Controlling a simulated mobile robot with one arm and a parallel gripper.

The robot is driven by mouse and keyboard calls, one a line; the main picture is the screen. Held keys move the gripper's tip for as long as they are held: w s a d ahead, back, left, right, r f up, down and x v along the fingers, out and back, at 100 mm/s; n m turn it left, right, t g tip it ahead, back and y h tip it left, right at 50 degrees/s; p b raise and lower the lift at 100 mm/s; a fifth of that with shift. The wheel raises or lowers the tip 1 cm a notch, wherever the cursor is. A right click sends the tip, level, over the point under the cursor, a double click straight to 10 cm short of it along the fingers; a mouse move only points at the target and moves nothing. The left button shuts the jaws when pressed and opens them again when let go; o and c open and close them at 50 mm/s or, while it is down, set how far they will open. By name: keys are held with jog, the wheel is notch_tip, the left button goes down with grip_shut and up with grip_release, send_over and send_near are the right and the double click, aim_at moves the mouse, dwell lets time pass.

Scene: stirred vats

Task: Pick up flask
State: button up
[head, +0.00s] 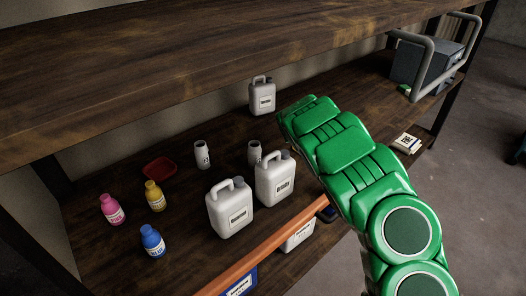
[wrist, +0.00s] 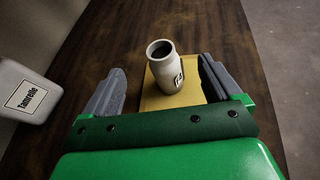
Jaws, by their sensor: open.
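A pale grey flask (wrist: 168,72) with an open dark mouth and a small label stands upright in the wrist view, on or just in front of a flat tan-yellow piece (wrist: 152,98). My gripper (wrist: 161,70) is open, with one grey finger on each side of the flask and gaps showing on both sides. In the head view my green arm reaches over the shelf and hides the gripper. Two similar small pale containers stand on the shelf in the head view, one at left (head: 202,155) and one by the jugs (head: 254,150).
A white jug (wrist: 24,92) stands left of the gripper; a jug (head: 262,97) stands at the shelf's back. Two larger jugs (head: 229,212) (head: 275,180) stand near the orange front edge. Colored bottles (head: 153,240) and a red tray (head: 160,169) are left. An upper shelf (head: 180,60) hangs overhead.

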notch_tip(320, 180, up, 2)
jog(key=m, duration=0.5)
jog(key=m+g+y, duration=0.7)
jog(key=m+g, duration=0.4)
jog(key=m, duration=1.4)
send_over(255, 144)
jog(key=shift+w+d+f, duration=0.2)
jog(key=shift+w+f, duration=0.15)
jog(key=shift+f, duration=0.25)
jog(key=shift+s+a+f, duration=0.1)
jog(key=shift+a, duration=0.05)
jog(key=shift+s+a+f, duration=0.1)
jog(key=shift+f, duration=1.8)
jog(key=shift+s+a+f, duration=0.1)
jog(key=shift+f, duration=1.75)
jog(key=c, duration=1.1)
